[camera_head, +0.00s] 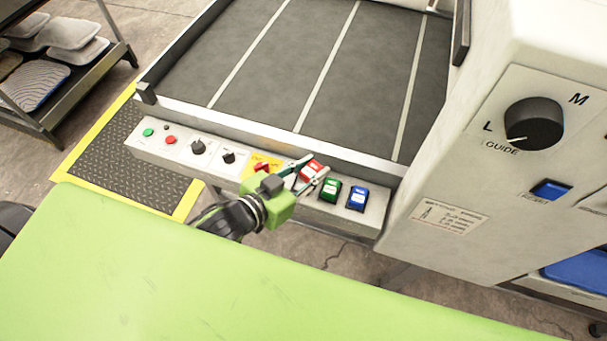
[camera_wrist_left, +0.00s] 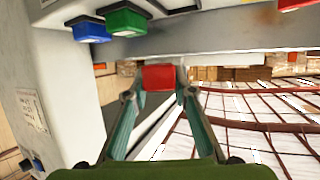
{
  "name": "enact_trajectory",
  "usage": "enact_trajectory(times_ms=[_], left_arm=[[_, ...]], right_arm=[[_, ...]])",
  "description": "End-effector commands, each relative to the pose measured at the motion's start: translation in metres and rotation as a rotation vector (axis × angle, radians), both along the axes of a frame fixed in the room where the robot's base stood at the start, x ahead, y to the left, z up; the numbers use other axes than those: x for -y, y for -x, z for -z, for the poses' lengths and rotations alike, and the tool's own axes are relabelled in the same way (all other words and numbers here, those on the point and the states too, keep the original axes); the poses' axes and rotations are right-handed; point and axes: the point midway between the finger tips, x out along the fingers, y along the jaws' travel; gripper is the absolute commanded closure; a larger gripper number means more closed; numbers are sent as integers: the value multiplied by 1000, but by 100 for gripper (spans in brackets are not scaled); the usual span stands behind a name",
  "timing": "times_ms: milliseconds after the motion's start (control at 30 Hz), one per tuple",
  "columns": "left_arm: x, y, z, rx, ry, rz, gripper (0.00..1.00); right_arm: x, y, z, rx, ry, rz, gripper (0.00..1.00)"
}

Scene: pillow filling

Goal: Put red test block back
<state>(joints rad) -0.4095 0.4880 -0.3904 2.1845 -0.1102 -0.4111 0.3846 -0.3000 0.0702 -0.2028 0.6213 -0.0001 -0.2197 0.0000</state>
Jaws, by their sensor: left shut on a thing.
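The red test block (camera_head: 312,170) is between the fingertips of my left gripper (camera_head: 307,173), over the grey control panel (camera_head: 227,175). My left gripper is shut on it. In the left wrist view the red block (camera_wrist_left: 158,78) sits at the tips of the two fingers, near the panel edge. I cannot tell whether the block touches the panel. A green block (camera_head: 330,190) and a blue block (camera_head: 357,198) sit side by side on the panel, to the right of the gripper. They also show in the left wrist view. My right gripper is not in view.
The panel also carries a green button (camera_head: 148,132), a red button (camera_head: 170,139), black knobs and a red emergency stop (camera_head: 262,167) on a yellow plate beside my gripper. A dark conveyor belt (camera_head: 300,60) lies behind. A grey cabinet (camera_head: 480,150) with a large dial stands right.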

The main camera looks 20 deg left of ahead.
Motion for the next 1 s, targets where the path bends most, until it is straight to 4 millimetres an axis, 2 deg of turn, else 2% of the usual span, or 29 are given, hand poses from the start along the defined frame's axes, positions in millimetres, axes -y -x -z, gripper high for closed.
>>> enact_trajectory(times_ms=[100,367,533,967,1000], left_arm=[[-11,-8,15,3,-2,0,100],[-25,-16,36,2,-2,0,100],[-22,-14,59,2,1,0,100],[-22,-14,65,2,1,1,100],[-22,-14,65,2,0,1,68]], right_arm=[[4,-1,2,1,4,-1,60],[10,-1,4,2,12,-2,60],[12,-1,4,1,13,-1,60],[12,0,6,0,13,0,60],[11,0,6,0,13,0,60]])
